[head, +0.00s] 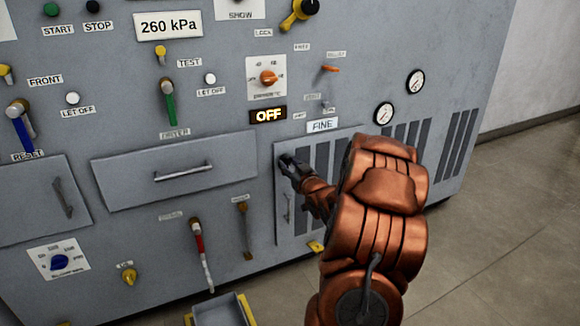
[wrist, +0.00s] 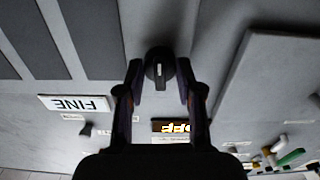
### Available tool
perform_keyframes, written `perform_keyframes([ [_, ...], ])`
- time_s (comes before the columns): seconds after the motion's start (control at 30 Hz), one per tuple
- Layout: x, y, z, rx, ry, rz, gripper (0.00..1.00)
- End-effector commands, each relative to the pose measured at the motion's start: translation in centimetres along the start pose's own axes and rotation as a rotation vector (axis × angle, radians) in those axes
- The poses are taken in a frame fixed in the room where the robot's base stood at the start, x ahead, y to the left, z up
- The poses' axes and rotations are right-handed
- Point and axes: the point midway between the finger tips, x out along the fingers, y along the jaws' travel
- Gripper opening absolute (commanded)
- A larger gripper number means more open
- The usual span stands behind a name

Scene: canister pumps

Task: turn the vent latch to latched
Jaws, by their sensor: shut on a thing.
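The vent latch appears to be a round black knob (wrist: 159,56) with a white mark, at the edge of the slotted door (head: 283,228) under the FINE label (head: 322,125). In the wrist view, which is upside down, the mark runs up and down the picture. My gripper (head: 288,164) reaches the upper left corner of this door. In the wrist view my gripper (wrist: 160,78) has one finger on each side of the knob and is shut on it. In the head view the fingers mostly hide the knob. I see no latched wording beside it.
A lit OFF display (head: 268,115) sits just above the door, with an orange dial (head: 268,78) over it. A drawer (head: 120,186) with a bar handle lies left. A red-and-white lever (head: 200,245) hangs below. Clear floor (head: 500,230) is at the right.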

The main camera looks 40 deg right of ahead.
Motion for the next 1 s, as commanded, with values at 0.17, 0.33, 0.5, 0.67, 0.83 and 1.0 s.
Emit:
perform_keyframes([
  [0.17, -0.02, -0.05, 0.12, -0.111, -0.003, -0.002, 0.01],
  [0.33, -0.01, -0.04, 0.07, -0.260, 0.000, -0.002, 0.01],
  [0.5, -0.02, 0.02, 0.15, -0.423, -0.002, -0.002, 0.01],
  [0.67, 0.00, -0.02, 0.18, -0.576, -0.001, -0.004, 0.01],
  [0.83, -0.01, 0.01, 0.19, -0.736, 0.000, -0.004, 0.01],
  [1.0, 0.00, 0.03, 0.21, -0.899, -0.002, -0.004, 0.01],
])
